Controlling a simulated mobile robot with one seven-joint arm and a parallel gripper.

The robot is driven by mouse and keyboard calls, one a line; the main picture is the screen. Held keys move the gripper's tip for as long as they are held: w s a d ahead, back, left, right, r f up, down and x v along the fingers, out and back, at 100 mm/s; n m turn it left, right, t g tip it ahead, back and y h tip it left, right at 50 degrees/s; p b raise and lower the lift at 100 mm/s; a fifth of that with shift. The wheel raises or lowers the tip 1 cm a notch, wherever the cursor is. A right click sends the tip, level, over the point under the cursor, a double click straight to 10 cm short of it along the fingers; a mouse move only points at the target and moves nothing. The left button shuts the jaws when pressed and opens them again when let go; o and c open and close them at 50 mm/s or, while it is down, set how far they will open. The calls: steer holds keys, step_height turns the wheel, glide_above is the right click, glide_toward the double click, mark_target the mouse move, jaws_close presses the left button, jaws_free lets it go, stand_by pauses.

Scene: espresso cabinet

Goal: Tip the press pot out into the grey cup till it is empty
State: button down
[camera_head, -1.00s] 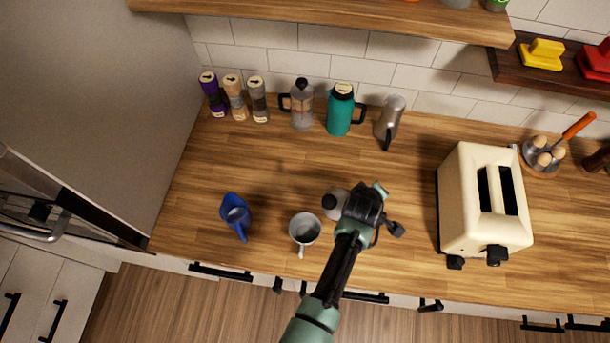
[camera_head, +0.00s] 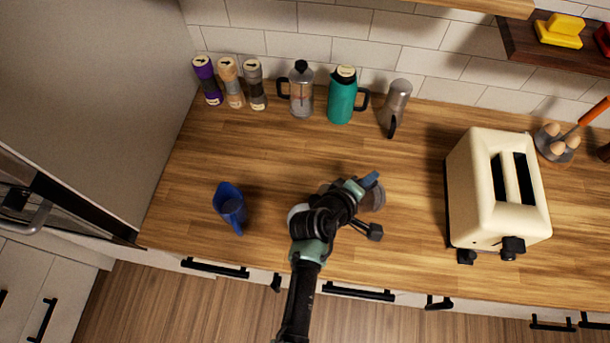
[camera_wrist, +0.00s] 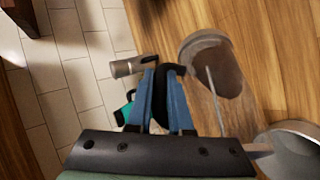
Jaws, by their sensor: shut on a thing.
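The press pot is a clear glass cylinder with a grey end band (camera_wrist: 207,43) and a thin rod inside. My gripper (camera_wrist: 165,72) is shut on its black handle and holds it steeply tilted. In the head view my gripper (camera_head: 352,190) is above the counter, with the pot's round end (camera_head: 374,196) showing to its right. The grey cup (camera_wrist: 292,152) is at the lower right of the wrist view, near the pot's other end. In the head view my arm hides most or all of it. I cannot tell how much liquid is in the pot.
A blue jug (camera_head: 230,206) stands to the left. Another glass press pot (camera_head: 301,95), a teal flask (camera_head: 342,98), a grey metal pot (camera_head: 396,102) and several spice jars (camera_head: 231,84) line the wall. A cream toaster (camera_head: 490,190) is to the right.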

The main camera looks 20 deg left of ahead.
steer(key=shift+s+a+r+n+t+h+b, duration=0.1)
steer(key=shift+s+a+r+t+h+b, duration=0.25)
steer(key=shift+b, duration=0.5)
steer(key=shift+s+a+r+n+t+h+b, duration=0.15)
steer(key=shift+r+t+b, duration=0.15)
steer(key=shift+r+b, duration=0.35)
steer(key=shift+s+a+r+n+t+h+b, duration=0.15)
steer(key=shift+a+r+t+h+b, duration=0.15)
steer(key=shift+b, duration=0.7)
steer(key=shift+s+a+r+t+b, duration=0.65)
steer(key=shift+s+a+b, duration=0.25)
steer(key=shift+b, duration=0.35)
steer(key=shift+s+h, duration=0.15)
steer(key=shift+h, duration=0.15)
steer(key=shift+s+a+r+n+t+b, duration=0.4)
steer(key=shift+s+a+r+t+b, duration=0.25)
steer(key=shift+b, duration=1)
